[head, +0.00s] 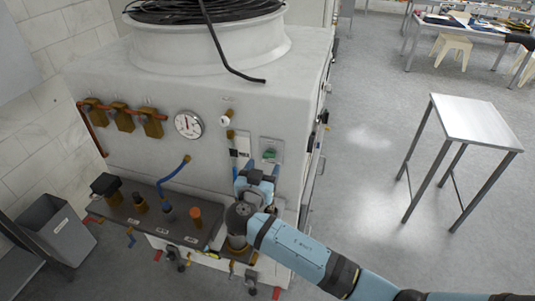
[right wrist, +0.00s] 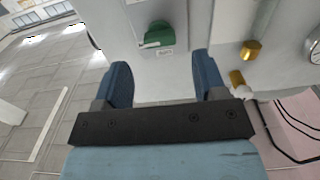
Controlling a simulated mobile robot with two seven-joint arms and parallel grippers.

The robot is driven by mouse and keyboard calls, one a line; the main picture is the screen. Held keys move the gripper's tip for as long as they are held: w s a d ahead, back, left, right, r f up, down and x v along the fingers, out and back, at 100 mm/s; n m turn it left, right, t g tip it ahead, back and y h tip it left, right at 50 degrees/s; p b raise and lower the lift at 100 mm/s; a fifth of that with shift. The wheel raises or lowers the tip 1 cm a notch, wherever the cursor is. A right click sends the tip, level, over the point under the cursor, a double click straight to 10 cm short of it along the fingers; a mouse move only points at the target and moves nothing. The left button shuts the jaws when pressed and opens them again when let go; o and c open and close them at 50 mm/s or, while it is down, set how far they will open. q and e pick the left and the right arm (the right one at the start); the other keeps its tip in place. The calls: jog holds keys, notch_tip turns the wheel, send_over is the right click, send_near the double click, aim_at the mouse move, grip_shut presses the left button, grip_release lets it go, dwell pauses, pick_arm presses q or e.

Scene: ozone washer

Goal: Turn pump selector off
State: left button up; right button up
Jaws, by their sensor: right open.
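The pump selector appears to be the green knob (head: 269,154) on a grey square plate on the front of the white washer cabinet, near its right edge. In the right wrist view the green knob (right wrist: 158,36) shows close up, with a pale lever-like edge pointing left and a small label below it. My right gripper (head: 256,180) is just below the knob in the head view. In the wrist view its two blue fingers (right wrist: 163,75) are spread apart with nothing between them. The knob lies beyond the fingertips, apart from them. My left gripper is not in view.
A round gauge (head: 188,124), brass valves (head: 120,116) and a blue-handled pipe (head: 173,174) sit left of the knob. A dark shelf (head: 150,212) with fittings juts out below. A metal table (head: 474,122) stands right, with clear floor between.

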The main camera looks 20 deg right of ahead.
aim_at(268, 158)
jog(key=shift+p+x, duration=0.55)
jog(key=shift+x, duration=1.6)
jog(key=c, duration=0.9)
jog(key=shift+f, duration=0.15)
jog(key=shift+c, duration=0.2)
